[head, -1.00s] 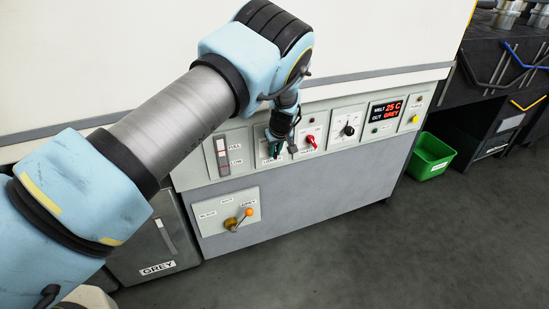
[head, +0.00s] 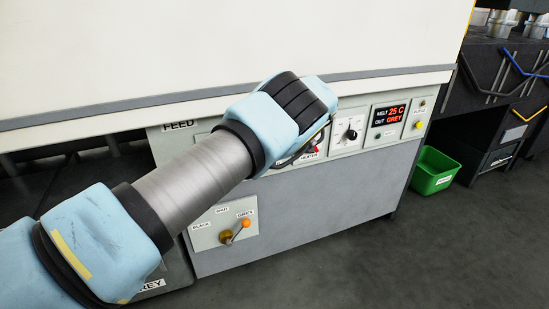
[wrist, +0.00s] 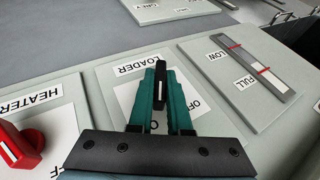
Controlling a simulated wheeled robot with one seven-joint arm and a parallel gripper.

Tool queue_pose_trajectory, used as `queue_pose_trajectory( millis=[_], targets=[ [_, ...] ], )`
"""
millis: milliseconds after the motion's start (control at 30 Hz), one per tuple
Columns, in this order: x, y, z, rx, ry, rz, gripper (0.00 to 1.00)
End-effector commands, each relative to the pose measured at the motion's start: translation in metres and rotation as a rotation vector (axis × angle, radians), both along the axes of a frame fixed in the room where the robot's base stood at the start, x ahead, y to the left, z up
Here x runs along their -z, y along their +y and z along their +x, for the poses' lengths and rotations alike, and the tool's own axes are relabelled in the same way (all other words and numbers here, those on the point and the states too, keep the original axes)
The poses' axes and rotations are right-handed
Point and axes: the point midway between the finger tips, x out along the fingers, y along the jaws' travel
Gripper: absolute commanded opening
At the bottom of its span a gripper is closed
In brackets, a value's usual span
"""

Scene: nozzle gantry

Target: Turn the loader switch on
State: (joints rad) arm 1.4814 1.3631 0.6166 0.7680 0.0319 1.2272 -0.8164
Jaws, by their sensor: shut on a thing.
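In the wrist view the loader panel (wrist: 102,82) carries a LOADER label and a partly hidden OFF label. The loader switch (wrist: 161,84) is a narrow black knob with a white line. My gripper (wrist: 161,72) has its teal fingers on both sides of this knob and is shut on it. The white line runs roughly lengthwise between the fingers. The ON marking cannot be read fully behind the gripper. In the head view my arm hides the loader switch and the gripper.
The red heater switch (wrist: 18,146) sits close on the left in the wrist view. A level gauge (wrist: 254,68) is on the right. In the head view are a display (head: 387,114), an orange-tipped lever (head: 238,230) and a green bin (head: 434,171) on the floor.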

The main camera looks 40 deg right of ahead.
Motion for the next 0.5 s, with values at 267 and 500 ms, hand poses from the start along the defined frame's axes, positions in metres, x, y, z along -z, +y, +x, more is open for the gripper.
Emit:
queue_pose_trajectory(
  millis=[267,500],
  targets=[
    [-0.0036,-0.0019,0.0035,0.006,-0.01,-0.003,0.0],
    [-0.0038,-0.0017,0.004,0.006,-0.01,-0.003,0.32]
  ],
)
